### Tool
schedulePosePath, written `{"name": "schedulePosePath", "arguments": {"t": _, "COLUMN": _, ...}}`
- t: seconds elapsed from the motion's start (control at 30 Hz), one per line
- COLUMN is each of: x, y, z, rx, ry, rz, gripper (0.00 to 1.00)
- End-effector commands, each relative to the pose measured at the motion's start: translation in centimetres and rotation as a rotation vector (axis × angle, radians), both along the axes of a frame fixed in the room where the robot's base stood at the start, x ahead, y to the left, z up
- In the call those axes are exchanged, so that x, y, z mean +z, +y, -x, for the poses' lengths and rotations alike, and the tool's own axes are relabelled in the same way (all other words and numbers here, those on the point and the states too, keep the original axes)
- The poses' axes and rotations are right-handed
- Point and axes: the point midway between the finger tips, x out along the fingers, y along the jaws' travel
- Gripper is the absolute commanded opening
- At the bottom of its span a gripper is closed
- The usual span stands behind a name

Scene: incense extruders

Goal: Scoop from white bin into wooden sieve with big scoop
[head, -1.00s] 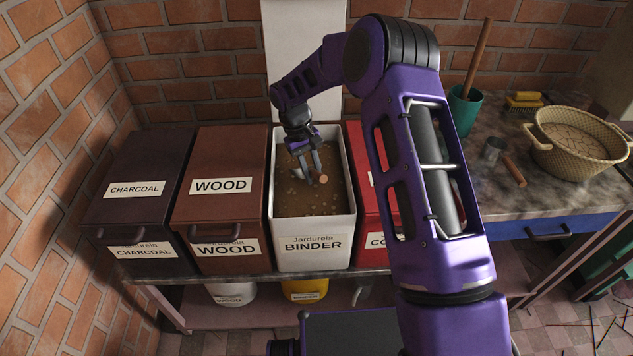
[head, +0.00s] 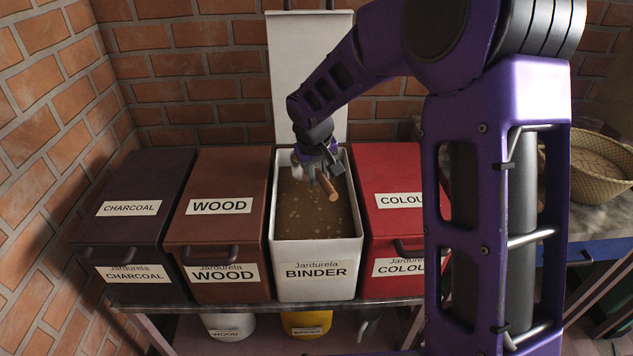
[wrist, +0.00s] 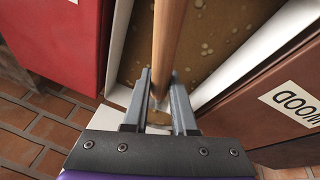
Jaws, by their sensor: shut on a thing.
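The white bin (head: 290,287), labelled BINDER, stands open and holds brown material with pale flecks. It also shows in the wrist view (wrist: 119,40). My gripper (head: 322,176) is over the rear part of the bin. In the wrist view my gripper (wrist: 160,104) is shut on the scoop, whose wooden handle (wrist: 167,45) runs away from between the fingers. The handle (head: 328,188) also shows in the head view, tilted above the material. The scoop's bowl is not clearly seen. A woven pale vessel (head: 590,165) at right is partly cut off; I cannot tell whether it is the sieve.
Closed bins stand beside the white one: WOOD (head: 232,170) and CHARCOAL (head: 140,170) at left, red COLOUR (head: 385,165) at right. The raised white lid (head: 305,70) is behind. My arm covers much of the right side.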

Motion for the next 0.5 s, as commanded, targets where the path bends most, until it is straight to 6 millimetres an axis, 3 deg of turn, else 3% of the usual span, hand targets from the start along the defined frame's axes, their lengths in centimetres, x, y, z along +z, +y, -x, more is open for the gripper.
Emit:
{"name": "schedulePosePath", "arguments": {"t": 0.1, "x": 1.3, "y": -0.2, "z": 0.7, "rx": 0.001, "ry": -0.044, "rz": -0.013, "gripper": 0.00}}
{"name": "schedulePosePath", "arguments": {"t": 0.5, "x": 3.2, "y": -1.4, "z": 4.5, "rx": 0.001, "ry": -0.063, "rz": -0.019, "gripper": 0.00}}
